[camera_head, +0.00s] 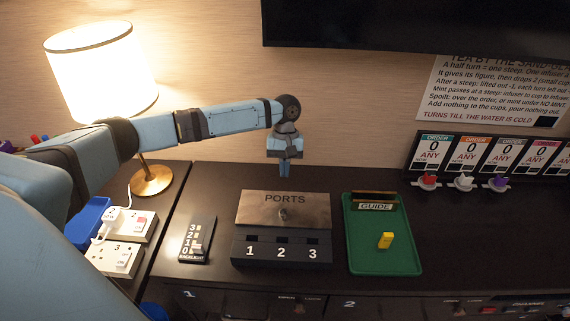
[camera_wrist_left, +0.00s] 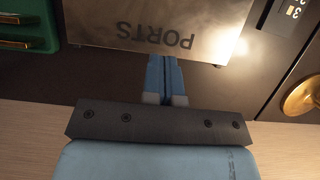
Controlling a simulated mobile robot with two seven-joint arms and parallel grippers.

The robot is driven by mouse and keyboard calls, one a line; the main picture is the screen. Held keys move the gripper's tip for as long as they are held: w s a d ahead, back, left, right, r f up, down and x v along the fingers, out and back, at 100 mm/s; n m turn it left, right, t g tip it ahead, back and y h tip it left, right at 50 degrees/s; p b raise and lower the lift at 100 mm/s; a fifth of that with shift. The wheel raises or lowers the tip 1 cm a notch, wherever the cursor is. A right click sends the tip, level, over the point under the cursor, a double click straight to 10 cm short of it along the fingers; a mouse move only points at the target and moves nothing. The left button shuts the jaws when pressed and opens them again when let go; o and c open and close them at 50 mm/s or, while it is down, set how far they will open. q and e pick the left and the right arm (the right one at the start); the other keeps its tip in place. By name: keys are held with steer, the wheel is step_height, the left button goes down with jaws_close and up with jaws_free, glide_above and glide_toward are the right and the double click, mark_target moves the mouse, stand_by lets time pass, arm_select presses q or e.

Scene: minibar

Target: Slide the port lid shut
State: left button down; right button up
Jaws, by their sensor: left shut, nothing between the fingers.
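The dark slots above the numbers 1, 2 and 3 show in front of the lid. In the left wrist view the lid (camera_wrist_left: 205,18) appears upside down, with bright glare at its right. My left gripper (camera_head: 285,176) is shut and empty, pointing down just behind the lid's back edge. Its fingers (camera_wrist_left: 167,62) show near that edge; I cannot tell whether they touch. My right gripper is out of view.
A black backlight slider panel (camera_head: 198,240) is left of the box. A green tray (camera_head: 368,262) with a yellow block (camera_head: 386,240) is on the right. A lamp (camera_head: 151,181) and white sockets (camera_head: 117,258) stand left. A dark screen hangs above.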

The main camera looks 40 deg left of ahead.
mark_target(284, 197)
arm_select(q)
steer(key=x, duration=0.6)
steer(key=s, duration=0.1)
steer(key=d, duration=0.1)
steer(key=s, duration=0.1)
steer(key=shift+s+d+r, duration=0.3)
steer(key=shift+s+d, duration=0.25)
steer(key=shift+s, duration=0.05)
